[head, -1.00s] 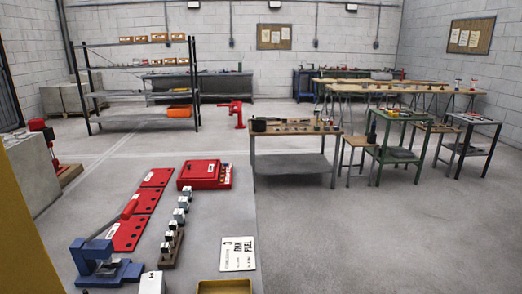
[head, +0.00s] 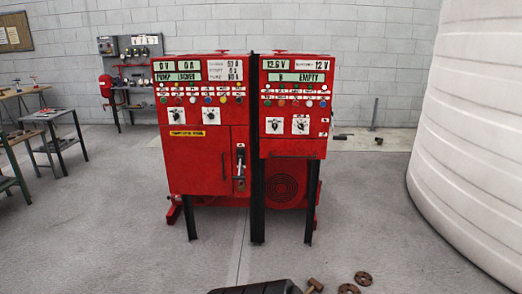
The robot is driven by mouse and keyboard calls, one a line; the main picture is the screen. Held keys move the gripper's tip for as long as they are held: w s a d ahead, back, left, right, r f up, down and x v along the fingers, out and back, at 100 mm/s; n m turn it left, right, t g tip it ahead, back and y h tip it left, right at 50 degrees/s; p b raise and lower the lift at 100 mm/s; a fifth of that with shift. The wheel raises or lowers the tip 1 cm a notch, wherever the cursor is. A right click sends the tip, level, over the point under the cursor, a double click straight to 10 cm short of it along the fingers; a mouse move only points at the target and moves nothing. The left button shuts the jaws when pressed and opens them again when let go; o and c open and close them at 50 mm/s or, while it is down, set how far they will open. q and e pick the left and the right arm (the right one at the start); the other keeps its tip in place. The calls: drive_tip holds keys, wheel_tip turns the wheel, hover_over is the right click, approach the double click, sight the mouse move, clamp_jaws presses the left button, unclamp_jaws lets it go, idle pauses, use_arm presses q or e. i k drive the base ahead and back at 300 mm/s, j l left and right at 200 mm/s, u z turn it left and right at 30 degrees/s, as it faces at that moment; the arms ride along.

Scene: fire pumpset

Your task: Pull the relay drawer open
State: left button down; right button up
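No part in the head view can be told for certain as the relay drawer. Two red control cabinets stand upright on dark legs straight ahead. The left cabinet (head: 203,160) has displays, rows of buttons and two knobs above a closed red door panel with a dark vertical handle (head: 224,166). A lever switch (head: 240,166) sits at its lower right. The right cabinet (head: 293,146) has similar displays and buttons, two knobs, and an open space below. Neither of my grippers shows.
A huge white ribbed tank (head: 480,130) fills the right side. Metal tables (head: 58,140) stand at the left. A grey tool board (head: 130,47) hangs behind. Rusty rings (head: 364,278) lie at the bottom near a dark object (head: 255,287). Bare floor lies before the cabinets.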

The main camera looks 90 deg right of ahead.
sight(291, 148)
drive_tip(key=z, duration=3)
drive_tip(key=i+j+z, duration=0.1)
drive_tip(key=i+j, duration=0.15)
drive_tip(key=i, duration=0.25)
drive_tip(key=i+j+z, duration=0.15)
drive_tip(key=i, duration=0.3)
drive_tip(key=i+j+z, duration=0.1)
drive_tip(key=i+j, duration=0.3)
drive_tip(key=i, duration=0.1)
